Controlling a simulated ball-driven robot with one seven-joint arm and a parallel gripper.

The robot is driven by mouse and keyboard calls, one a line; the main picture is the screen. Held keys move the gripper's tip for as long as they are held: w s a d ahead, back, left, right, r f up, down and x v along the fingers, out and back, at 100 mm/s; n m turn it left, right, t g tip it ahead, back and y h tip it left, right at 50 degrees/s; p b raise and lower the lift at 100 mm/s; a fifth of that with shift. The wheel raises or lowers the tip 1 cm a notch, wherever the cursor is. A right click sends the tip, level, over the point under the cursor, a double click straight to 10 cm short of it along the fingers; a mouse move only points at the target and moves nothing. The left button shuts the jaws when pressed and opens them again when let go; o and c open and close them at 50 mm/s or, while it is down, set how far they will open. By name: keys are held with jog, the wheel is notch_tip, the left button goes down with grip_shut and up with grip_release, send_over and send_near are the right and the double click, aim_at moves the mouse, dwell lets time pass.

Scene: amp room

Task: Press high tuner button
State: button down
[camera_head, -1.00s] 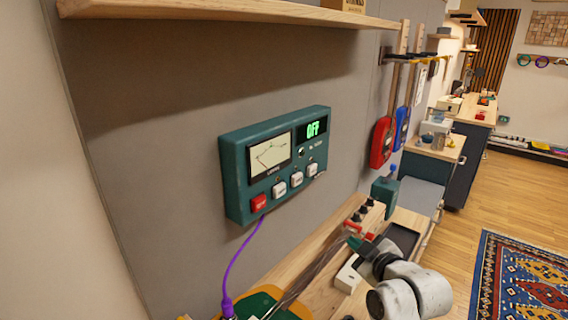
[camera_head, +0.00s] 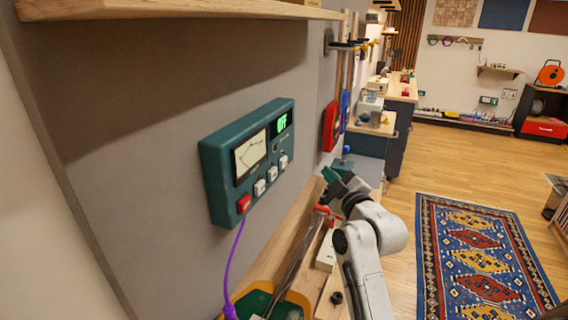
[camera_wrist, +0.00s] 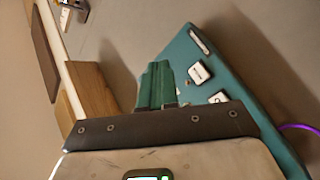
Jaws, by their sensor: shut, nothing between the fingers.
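The teal tuner box (camera_head: 248,160) is fixed to the grey wall at the left centre. The button labels are too small to read. My gripper (camera_head: 331,174) is to the right of the box, apart from it in the picture. In the wrist view my green fingers (camera_wrist: 157,84) are shut and empty. The teal box (camera_wrist: 240,100) shows there behind and right of them, with two white buttons (camera_wrist: 199,73) visible; the rest is hidden.
A wooden shelf (camera_head: 180,10) juts out above the box. A purple cable (camera_head: 234,262) hangs from it to the bench (camera_head: 294,222) below. Red and blue guitars (camera_head: 330,126) hang to the right. The floor with the patterned rug (camera_head: 480,245) is open.

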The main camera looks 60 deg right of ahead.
aim_at(284, 162)
jog(key=w+b, duration=0.1)
jog(key=w, duration=0.7)
jog(key=shift+w+a, duration=0.2)
jog(key=shift+a, duration=0.15)
dwell(1.8)
jog(key=shift+w, duration=0.4)
jog(key=shift+w+b, duration=0.3)
jog(key=shift+w, duration=0.15)
dwell(0.5)
jog(key=shift+s, duration=0.1)
jog(key=shift+s+p, duration=0.55)
jog(key=shift+s, duration=0.25)
